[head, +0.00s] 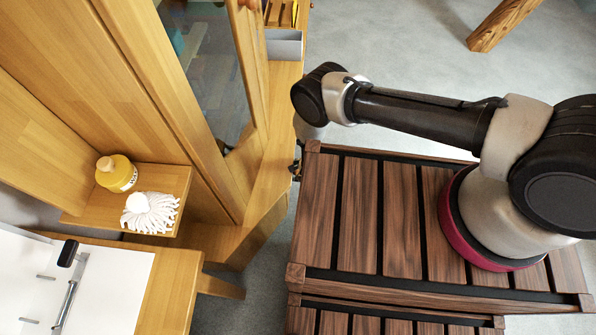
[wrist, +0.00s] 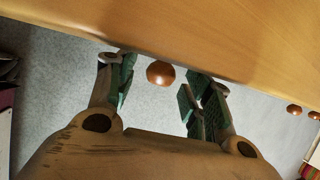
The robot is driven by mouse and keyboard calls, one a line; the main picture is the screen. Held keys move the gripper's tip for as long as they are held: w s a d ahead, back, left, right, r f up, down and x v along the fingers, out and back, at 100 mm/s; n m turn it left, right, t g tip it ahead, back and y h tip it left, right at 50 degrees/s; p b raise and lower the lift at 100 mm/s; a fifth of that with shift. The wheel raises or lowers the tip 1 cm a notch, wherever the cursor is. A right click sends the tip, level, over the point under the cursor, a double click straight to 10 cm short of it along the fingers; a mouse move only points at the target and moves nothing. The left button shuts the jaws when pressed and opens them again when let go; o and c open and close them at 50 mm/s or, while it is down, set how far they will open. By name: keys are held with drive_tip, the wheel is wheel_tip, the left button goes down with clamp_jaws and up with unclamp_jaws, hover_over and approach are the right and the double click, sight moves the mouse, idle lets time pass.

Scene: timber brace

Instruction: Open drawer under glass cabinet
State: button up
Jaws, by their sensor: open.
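The wooden cabinet (head: 252,190) with a glass door (head: 212,70) stands at the left of the head view. In the wrist view, a pale wooden front (wrist: 200,35) crosses the top, and a round brown knob (wrist: 160,74) shows below its edge. My gripper (wrist: 157,84) is open, with one green-padded finger on each side of the knob. The fingers look apart from the knob. In the head view only a small dark part of my gripper (head: 296,168) shows beside the cabinet. The drawer front is hidden there, so I cannot tell how far the drawer is out.
Two more knobs (wrist: 302,111) show at the right of the wrist view. A small shelf (head: 165,176) holds a yellow bottle (head: 117,173) and a white brush-like item (head: 150,212). A grey box (head: 285,45) sits at the cabinet's far end. Grey floor (head: 400,45) is open beyond my arm.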

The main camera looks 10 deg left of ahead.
drive_tip(key=shift+c, duration=0.4)
clamp_jaws()
